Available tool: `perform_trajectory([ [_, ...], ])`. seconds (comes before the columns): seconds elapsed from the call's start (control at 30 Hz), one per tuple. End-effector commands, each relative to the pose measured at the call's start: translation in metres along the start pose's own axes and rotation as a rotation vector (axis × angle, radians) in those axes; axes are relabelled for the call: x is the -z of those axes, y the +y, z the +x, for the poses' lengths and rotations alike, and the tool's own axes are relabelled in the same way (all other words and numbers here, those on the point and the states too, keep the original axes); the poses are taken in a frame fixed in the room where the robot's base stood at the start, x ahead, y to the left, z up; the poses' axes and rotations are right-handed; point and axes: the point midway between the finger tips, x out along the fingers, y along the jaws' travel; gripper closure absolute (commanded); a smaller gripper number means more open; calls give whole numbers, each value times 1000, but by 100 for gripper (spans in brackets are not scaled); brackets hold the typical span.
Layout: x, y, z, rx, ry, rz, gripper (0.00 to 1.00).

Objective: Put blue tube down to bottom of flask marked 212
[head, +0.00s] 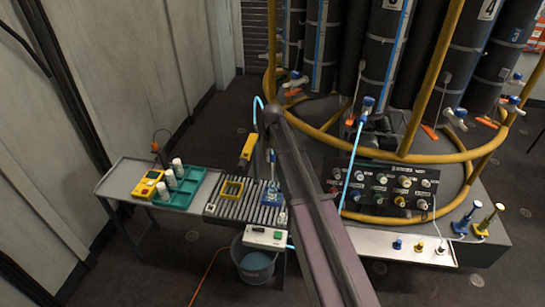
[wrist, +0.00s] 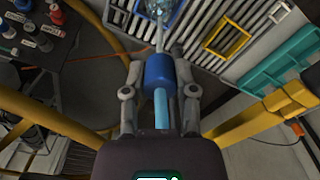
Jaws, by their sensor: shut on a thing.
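In the wrist view my gripper (wrist: 160,78) is shut on the blue tube (wrist: 159,72), at its thick dark-blue sleeve. Light-blue hose runs back from the sleeve, and a thin pale stem points away towards a clear vessel (wrist: 158,9) at the top edge. That vessel sits in a blue holder, which in the head view (head: 270,197) stands on the roller table. I cannot read 212 on the vessel, nor tell whether the stem tip is inside its mouth or above it. In the head view my arm mostly hides the gripper.
On the roller table (head: 226,210) lies a yellow frame (head: 231,189). To its left are a teal tray (head: 178,192) with white bottles and a yellow meter (head: 149,184). A yellow post (head: 248,150) stands behind the rollers. A black valve panel (head: 385,189) and yellow rails are right.

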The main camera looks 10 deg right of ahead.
Motion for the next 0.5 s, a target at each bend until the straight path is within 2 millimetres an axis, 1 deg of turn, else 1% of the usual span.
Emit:
perform_trajectory([
  [0.1,0,0,5,0,0,0,93],
  [0.5,0,0,16,0,0,0,93],
])
